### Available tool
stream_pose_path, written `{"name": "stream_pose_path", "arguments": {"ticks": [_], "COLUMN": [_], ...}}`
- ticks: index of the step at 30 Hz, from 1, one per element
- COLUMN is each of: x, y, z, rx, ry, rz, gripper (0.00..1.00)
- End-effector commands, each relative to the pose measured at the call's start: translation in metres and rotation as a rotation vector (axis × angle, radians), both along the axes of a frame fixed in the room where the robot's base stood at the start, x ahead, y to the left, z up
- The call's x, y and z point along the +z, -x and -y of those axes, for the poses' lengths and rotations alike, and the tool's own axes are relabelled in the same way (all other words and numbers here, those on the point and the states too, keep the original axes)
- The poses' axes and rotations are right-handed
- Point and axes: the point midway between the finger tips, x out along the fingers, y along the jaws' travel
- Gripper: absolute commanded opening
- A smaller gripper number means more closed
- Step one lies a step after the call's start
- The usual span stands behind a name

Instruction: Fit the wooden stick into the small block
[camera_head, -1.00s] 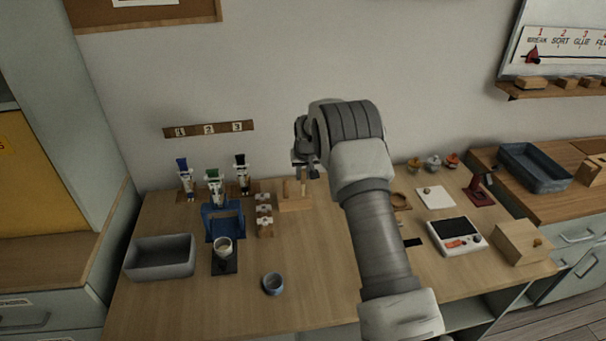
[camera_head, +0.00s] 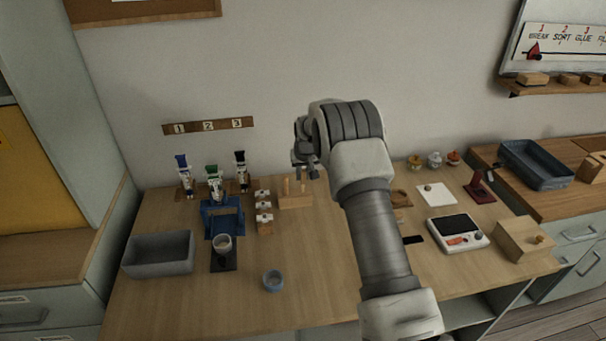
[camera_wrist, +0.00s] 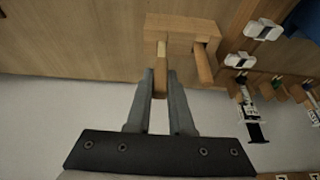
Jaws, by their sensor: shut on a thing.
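The small wooden block (camera_wrist: 180,22) sits near the wall on the table; in the head view the block (camera_head: 297,202) is below my gripper (camera_head: 306,174). In the wrist view my gripper (camera_wrist: 160,80) is shut on a wooden stick (camera_wrist: 160,85). The held stick's pale end points at the block and overlaps its edge; I cannot tell whether it is in a hole. A second wooden stick (camera_wrist: 203,65) stands in the block, beside my right-hand finger in the wrist view and apart from it.
Small wooden pieces with white tops (camera_head: 264,208) stand just left of the block. Nutcracker figures (camera_head: 214,186), a blue stand (camera_head: 222,218) and a grey bin (camera_head: 158,255) are further left. A blue cup (camera_head: 273,281) is in front. The wall is close behind the block.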

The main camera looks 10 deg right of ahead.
Motion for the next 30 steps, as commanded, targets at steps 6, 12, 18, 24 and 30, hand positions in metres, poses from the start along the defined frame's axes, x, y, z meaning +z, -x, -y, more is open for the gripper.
{"name": "stream_pose_path", "arguments": {"ticks": [6, 12, 18, 24, 30], "x": [-0.0028, -0.0026, -0.0032, -0.0064, -0.0074], "y": [-0.0001, -0.0001, 0.0, 0.0, -0.0001], "z": [0.0, 0.0, 0.0, 0.0, 0.0], "rx": [0.0, 0.0, 0.0, 0.0, 0.0], "ry": [0.0, 0.0, 0.0, 0.0, 0.0], "rz": [0.0, 0.0, 0.0, 0.0, 0.0], "gripper": [0.0, 0.0, 0.0, 0.0, 0.0]}}
